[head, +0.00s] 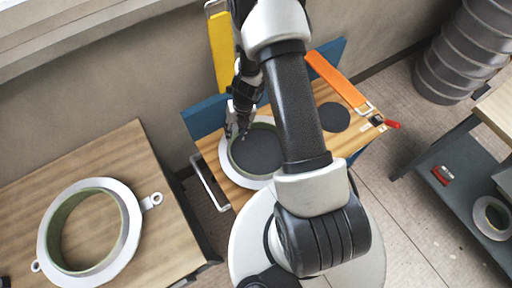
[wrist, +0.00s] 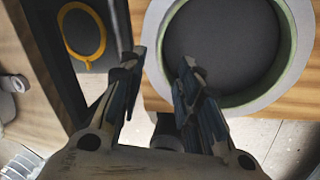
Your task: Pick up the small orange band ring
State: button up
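A thin orange ring (wrist: 68,40) with a small tab at its lower edge shows in the wrist view at the upper left. It lies on a grey surface inside a dark frame, beside the wooden top and seemingly lower. I cannot make it out in the head view. My gripper (wrist: 157,68) is open and empty, its two fingers apart, to the right of the orange ring in the picture. In the head view my gripper (head: 238,122) is over the left rim of a pale round mould (head: 229,165); I cannot tell whether it touches.
The mould, with a dark disc inside, sits on a wooden cart top (head: 242,196). A long orange bar (head: 335,80) and a black disc (head: 334,117) lie right of it. Another ring mould (head: 128,236) is on the left table. A grey shelf (head: 455,185) stands right.

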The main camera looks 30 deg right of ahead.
jog(key=b, duration=0.6)
send_over(231, 154)
jog(key=s+d+f+x, duration=0.1)
jog(key=d+x, duration=0.1)
jog(key=x, duration=0.9)
jog(key=f+b, duration=0.3)
jog(key=f, duration=0.1)
jog(key=shift+d+f, duration=0.1)
jog(key=shift+d, duration=0.25)
jog(key=shift+a+f+b, duration=0.1)
jog(key=shift+f+b, duration=0.3)
jog(key=shift+b, duration=0.05)
jog(key=shift+r, duration=0.1)
grip_shut()
